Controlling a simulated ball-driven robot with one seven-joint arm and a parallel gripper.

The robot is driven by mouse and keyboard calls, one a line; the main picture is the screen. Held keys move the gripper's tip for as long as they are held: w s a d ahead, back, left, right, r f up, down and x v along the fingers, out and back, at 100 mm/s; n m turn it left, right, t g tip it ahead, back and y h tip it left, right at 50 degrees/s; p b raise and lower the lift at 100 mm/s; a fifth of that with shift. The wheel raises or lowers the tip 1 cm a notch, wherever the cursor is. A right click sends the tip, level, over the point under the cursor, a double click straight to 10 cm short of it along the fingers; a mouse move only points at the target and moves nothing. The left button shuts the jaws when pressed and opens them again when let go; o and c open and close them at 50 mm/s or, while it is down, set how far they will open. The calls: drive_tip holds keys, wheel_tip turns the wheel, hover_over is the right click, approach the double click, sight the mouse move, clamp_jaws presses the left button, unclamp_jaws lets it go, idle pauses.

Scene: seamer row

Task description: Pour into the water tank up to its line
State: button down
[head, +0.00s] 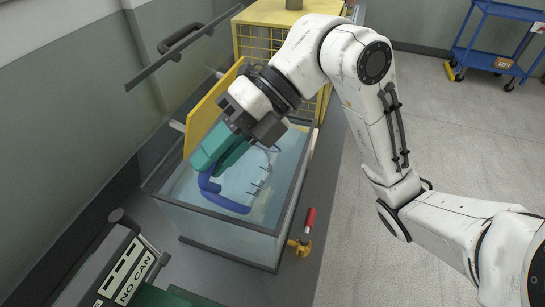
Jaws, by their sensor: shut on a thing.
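The water tank (215,226) is a clear-walled, dark-rimmed box below my arm, with pale blue inside it. My gripper (246,132) is over the tank's back part, shut on a teal vessel (212,148) that is tilted down to the left. A thick blue curved shape (209,186) runs from below the vessel down into the tank; I cannot tell whether it is a stream or a solid piece. Small dark marks (260,186) show inside the tank toward its right side. I cannot make out a fill line or the exact water level. My gripper hides part of the vessel.
A yellow panel (207,108) stands tilted behind the tank, and a yellow mesh cage (262,42) is beyond it. A red-handled brass valve (305,232) is at the tank's front right. A "NO CAN" panel (125,273) is at lower left. A blue cart (498,40) stands far off.

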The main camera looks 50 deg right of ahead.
drive_tip(key=shift+w+d+r+m+y+p, duration=0.1)
drive_tip(key=shift+d+r+m+y+p, duration=0.1)
drive_tip(key=shift+d+y+p, duration=0.4)
drive_tip(key=shift+w+d+r+m+y+p, duration=0.1)
drive_tip(key=shift+d+m+y+p, duration=0.1)
drive_tip(key=shift+d+y+p, duration=0.35)
idle(3.3)
drive_tip(key=a+h+b, duration=0.1)
drive_tip(key=a+f+h+b, duration=0.1)
drive_tip(key=a+n+h+b, duration=0.1)
drive_tip(key=b, duration=0.1)
drive_tip(key=shift+s+a+f, duration=0.25)
drive_tip(key=shift+s+a, duration=0.05)
drive_tip(key=shift+w+d+f+b, duration=0.15)
drive_tip(key=shift+d+b, duration=0.1)
drive_tip(key=shift+b, duration=0.9)
drive_tip(key=shift+r, duration=0.35)
drive_tip(key=h+b, duration=0.1)
drive_tip(key=b, duration=0.2)
drive_tip(key=shift+a+f, duration=0.25)
drive_tip(key=shift+f, duration=0.05)
